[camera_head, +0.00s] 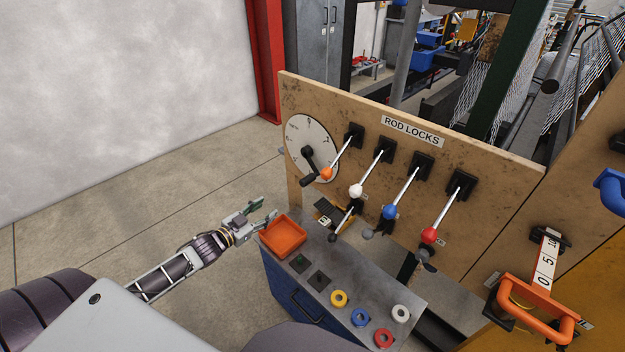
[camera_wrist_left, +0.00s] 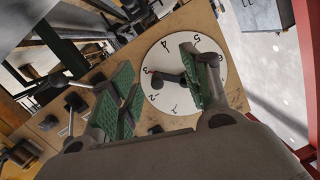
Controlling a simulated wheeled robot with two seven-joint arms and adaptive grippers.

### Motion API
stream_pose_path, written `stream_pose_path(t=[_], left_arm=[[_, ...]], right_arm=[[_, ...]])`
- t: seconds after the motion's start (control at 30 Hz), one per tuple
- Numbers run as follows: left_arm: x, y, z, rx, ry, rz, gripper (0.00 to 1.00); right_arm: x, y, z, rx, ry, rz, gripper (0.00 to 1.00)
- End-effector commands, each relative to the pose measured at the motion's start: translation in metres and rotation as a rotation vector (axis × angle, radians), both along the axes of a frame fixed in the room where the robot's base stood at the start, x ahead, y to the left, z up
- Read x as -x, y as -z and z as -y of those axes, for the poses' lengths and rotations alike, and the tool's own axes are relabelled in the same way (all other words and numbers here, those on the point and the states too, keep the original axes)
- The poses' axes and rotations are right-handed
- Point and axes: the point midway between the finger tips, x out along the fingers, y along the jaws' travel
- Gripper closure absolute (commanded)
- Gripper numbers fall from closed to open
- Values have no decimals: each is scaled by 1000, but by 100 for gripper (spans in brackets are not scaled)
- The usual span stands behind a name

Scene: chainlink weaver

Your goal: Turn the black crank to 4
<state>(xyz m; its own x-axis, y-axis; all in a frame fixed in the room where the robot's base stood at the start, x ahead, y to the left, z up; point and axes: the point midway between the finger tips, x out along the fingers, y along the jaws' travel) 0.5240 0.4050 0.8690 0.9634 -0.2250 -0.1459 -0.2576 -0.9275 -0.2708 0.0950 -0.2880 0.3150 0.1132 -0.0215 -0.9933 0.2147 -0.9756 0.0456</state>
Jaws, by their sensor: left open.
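The black crank (camera_head: 308,166) sits on a round white numbered dial (camera_head: 323,141) at the left end of the upright wooden panel. In the head view its arm points down from the hub, with the dark handle at the lower edge of the dial. In the left wrist view the crank (camera_wrist_left: 170,77) points left across the dial (camera_wrist_left: 180,110), roughly toward the 3; a finger hides part of the dial. My left gripper (camera_head: 266,210) is open and empty, below and left of the crank, apart from it. My right gripper is not in view.
Levers with orange, white (camera_head: 356,190), blue (camera_head: 390,211) and red (camera_head: 429,235) knobs stick out right of the dial. Below stands a grey bench (camera_head: 338,272) with an orange tray (camera_head: 283,237) and coloured rings. Open floor lies to the left.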

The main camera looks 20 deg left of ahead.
Motion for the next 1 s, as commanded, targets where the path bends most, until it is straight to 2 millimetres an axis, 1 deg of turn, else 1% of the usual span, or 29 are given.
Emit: stream_pose_path(t=[0.03,0.13,0.3,0.67,0.77,1.0], left_arm=[[-1,-8,7,19,12,15,52],[-1,-22,17,63,33,40,52],[-1,-34,27,131,55,62,52],[1,-45,34,263,83,75,52],[1,-46,34,290,83,70,52],[1,-45,34,307,81,63,52]], right_arm=[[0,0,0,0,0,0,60],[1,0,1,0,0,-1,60],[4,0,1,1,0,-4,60],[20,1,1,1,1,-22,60],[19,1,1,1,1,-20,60],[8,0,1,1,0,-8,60]])
